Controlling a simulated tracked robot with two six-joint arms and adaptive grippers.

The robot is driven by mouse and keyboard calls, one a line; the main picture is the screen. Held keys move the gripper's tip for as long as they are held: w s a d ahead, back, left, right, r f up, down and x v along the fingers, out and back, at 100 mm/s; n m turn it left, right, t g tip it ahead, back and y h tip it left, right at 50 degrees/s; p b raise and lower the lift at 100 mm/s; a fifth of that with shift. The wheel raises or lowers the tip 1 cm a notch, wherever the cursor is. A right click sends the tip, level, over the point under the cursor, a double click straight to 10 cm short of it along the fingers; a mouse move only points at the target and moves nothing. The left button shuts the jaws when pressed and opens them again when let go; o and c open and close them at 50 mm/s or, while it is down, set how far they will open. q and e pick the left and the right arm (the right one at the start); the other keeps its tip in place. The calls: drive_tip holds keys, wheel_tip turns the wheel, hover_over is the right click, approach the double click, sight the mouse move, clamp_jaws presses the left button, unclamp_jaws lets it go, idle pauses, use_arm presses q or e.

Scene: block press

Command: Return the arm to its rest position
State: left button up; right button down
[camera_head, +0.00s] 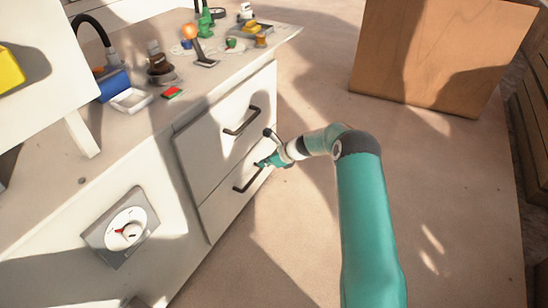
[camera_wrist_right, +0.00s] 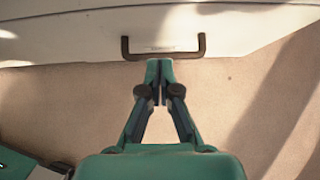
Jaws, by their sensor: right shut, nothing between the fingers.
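My right arm (camera_head: 368,225) reaches in from the lower right in the head view. Its teal gripper (camera_head: 261,163) is close to the dark handle (camera_head: 247,181) of the lower drawer (camera_head: 222,207). In the right wrist view the gripper's fingertips (camera_wrist_right: 159,72) are together and empty, just below a dark handle (camera_wrist_right: 200,46) on a pale front. I cannot tell whether they touch the handle. My left gripper is not in view.
The upper drawer (camera_head: 208,143) has its own handle (camera_head: 241,122). The counter (camera_head: 60,185) holds a white tray (camera_head: 131,100), a blue box (camera_head: 113,85) and several small items. A large brown box (camera_head: 430,55) stands at the upper right. The floor between is open.

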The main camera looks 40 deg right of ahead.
drive_tip(key=a+p+v, duration=0.1)
drive_tip(key=v, duration=0.4)
drive_tip(key=w+a+f+n+g+y, duration=0.1)
drive_tip(key=w+a+n+y, duration=0.1)
drive_tip(key=a, duration=1)
drive_tip(key=s+a+f+n+g, duration=0.1)
drive_tip(key=s+a+f+n, duration=0.15)
drive_tip(key=a, duration=0.25)
drive_tip(key=s+a+f+n+g+y, duration=0.1)
drive_tip(key=s+a+f+g, duration=0.15)
drive_tip(key=a, duration=0.25)
drive_tip(key=s+a+f+n+g, duration=0.1)
drive_tip(key=s+a+f+n, duration=0.1)
drive_tip(key=s+a, duration=0.25)
drive_tip(key=s+a+f+n+g+h, duration=0.15)
drive_tip(key=s+a+n, duration=0.35)
drive_tip(key=s+n, duration=0.6)
drive_tip(key=s+a+f+n+g, duration=0.25)
drive_tip(key=s+a+n, duration=0.25)
drive_tip(key=s+n, duration=0.6)
wheel_tip(320, 180, up, 34)
drive_tip(key=n+t+p, duration=0.1)
drive_tip(key=p, duration=3.2)
drive_tip(key=shift+t+p, duration=0.35)
drive_tip(key=shift+p, duration=0.05)
